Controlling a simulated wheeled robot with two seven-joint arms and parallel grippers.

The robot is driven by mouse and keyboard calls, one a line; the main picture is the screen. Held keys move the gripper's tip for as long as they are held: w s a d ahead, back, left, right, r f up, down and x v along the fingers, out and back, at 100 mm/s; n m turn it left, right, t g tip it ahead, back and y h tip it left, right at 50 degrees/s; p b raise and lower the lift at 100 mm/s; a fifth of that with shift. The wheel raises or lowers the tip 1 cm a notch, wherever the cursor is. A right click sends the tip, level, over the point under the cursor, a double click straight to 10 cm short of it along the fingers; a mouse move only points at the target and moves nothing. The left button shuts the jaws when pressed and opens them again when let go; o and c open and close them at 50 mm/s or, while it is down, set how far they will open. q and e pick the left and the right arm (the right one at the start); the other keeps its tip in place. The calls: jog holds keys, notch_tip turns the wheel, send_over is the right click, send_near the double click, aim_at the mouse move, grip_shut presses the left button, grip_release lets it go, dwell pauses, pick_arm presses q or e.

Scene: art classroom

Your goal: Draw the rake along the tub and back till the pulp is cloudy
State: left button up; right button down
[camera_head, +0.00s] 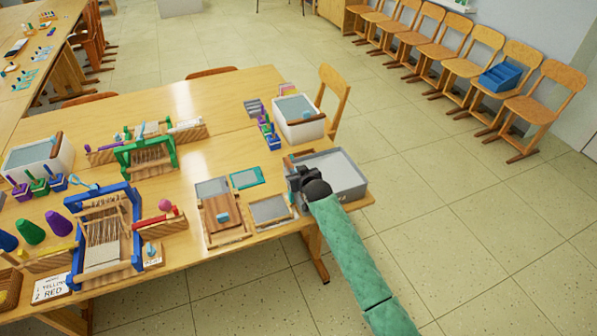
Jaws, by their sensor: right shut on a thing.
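The grey tub (356,190) sits at the right end of the wooden table, with pale grey pulp (338,168) inside. My right gripper (300,181) is at the tub's left side, low over its edge. It is shut on the rake, which is mostly hidden behind the gripper and wrist. I cannot make out the rake's head or whether it is in the pulp. How cloudy the pulp is cannot be told at this size. My left gripper is not in view.
Left of the tub lie a framed screen (270,211), a teal frame (246,178) and a wooden board (222,214). A white tub (301,131) stands behind. Green (146,157) and blue (136,225) looms stand further left. A chair (334,92) stands at the table's far side.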

jog(key=shift+a, duration=0.25)
jog(key=c, duration=1.4)
grip_release()
jog(key=shift+s+a, duration=0.1)
jog(key=shift+c, duration=0.2)
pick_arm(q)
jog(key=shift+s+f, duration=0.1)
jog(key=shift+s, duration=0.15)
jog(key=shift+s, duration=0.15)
pick_arm(e)
jog(key=shift+s+d+r+b, duration=0.1)
jog(key=shift+s+d+b, duration=0.25)
jog(key=shift+s, duration=0.1)
jog(key=b+v, duration=0.2)
jog(key=v, duration=0.3)
jog(key=shift+s+r, duration=0.15)
jog(key=shift+s, duration=0.15)
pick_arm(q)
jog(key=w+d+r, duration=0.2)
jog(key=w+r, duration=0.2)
pick_arm(e)
jog(key=shift+s+d+r, duration=0.1)
jog(key=shift+s+r, duration=0.2)
jog(key=shift+s, duration=0.1)
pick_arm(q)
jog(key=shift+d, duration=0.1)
